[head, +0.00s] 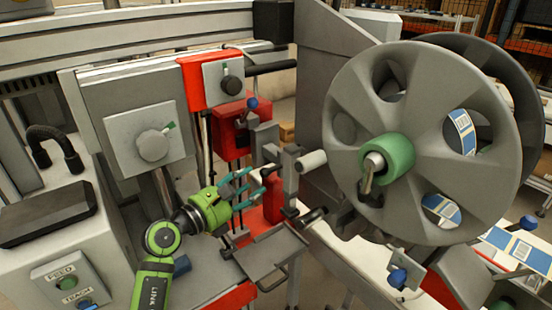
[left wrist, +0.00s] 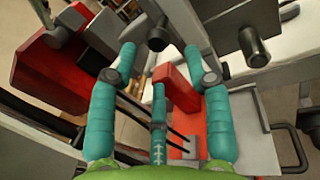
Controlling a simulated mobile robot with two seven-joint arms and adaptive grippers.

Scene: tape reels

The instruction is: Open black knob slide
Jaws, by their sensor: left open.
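My left gripper (head: 254,189) reaches in from the left, green with teal fingers, open and empty. In the left wrist view its fingers (left wrist: 160,64) are spread apart, and a third finger shows low in the middle. A small black knob (left wrist: 158,40) lies just beyond and between the fingertips, apart from them as far as I can tell. In the head view a small dark knob (head: 268,170) shows by the fingertips, partly hidden by them. A red upright part (left wrist: 178,88) stands below the knob in the wrist view. My right gripper is not in view.
A big grey reel (head: 350,95) with a green hub (head: 388,157) stands to the right. A grey panel with a round knob (head: 152,146) and a red block with a blue knob (head: 252,103) are near the arm. A grey bracket with another black knob (left wrist: 256,50) sits to the right.

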